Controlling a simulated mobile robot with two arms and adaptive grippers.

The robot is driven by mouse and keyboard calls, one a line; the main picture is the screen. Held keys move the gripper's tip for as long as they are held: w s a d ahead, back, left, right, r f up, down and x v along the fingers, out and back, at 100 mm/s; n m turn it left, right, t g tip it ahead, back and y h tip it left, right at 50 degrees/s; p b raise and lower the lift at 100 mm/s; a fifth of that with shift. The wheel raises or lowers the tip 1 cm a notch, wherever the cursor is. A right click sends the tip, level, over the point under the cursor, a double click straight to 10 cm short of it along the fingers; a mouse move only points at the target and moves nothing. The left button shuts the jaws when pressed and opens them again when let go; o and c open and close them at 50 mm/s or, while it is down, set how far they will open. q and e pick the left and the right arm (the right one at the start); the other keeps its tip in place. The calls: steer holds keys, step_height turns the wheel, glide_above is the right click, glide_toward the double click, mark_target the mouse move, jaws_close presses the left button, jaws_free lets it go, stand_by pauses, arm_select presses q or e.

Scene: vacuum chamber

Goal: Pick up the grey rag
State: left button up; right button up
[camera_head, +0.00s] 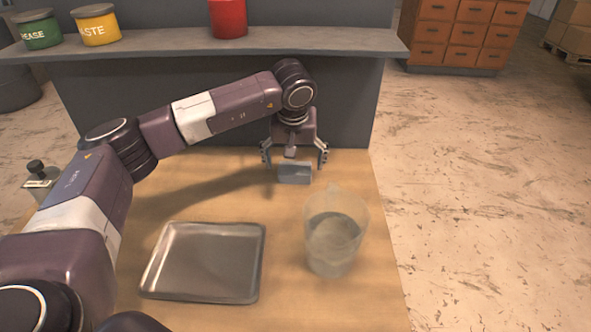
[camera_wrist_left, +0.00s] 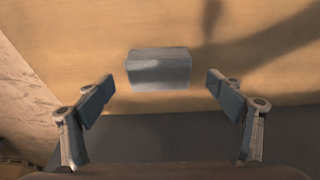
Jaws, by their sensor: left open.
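The grey rag (camera_head: 295,173) is a small boxy grey shape on the wooden table, near its back edge. It also shows in the left wrist view (camera_wrist_left: 159,70), lying between and slightly beyond the two fingers. My left gripper (camera_head: 294,157) is open, pointing down over the rag, with one finger to each side of it. In the left wrist view, the fingers of the left gripper (camera_wrist_left: 160,86) are spread wider than the rag, with gaps on both sides. Nothing is held. My right gripper is not in view.
A clear jug (camera_head: 335,238) stands on the table in front and to the right of the rag. An empty metal tray (camera_head: 205,262) lies front left. A small bottle (camera_head: 40,178) is at the left. A grey shelf (camera_head: 330,45) with several cans spans behind the table.

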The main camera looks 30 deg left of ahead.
mark_target(295, 169)
arm_select(q)
steer(key=shift+x, duration=1.25)
steer(key=shift+w+f, duration=0.1)
steer(key=shift+f, duration=0.2)
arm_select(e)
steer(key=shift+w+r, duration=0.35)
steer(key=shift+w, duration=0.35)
arm_select(q)
steer(key=shift+c, duration=0.7)
steer(key=c, duration=1.1)
steer(key=shift+c, duration=0.2)
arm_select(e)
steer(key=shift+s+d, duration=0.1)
arm_select(q)
steer(key=shift+r, duration=0.2)
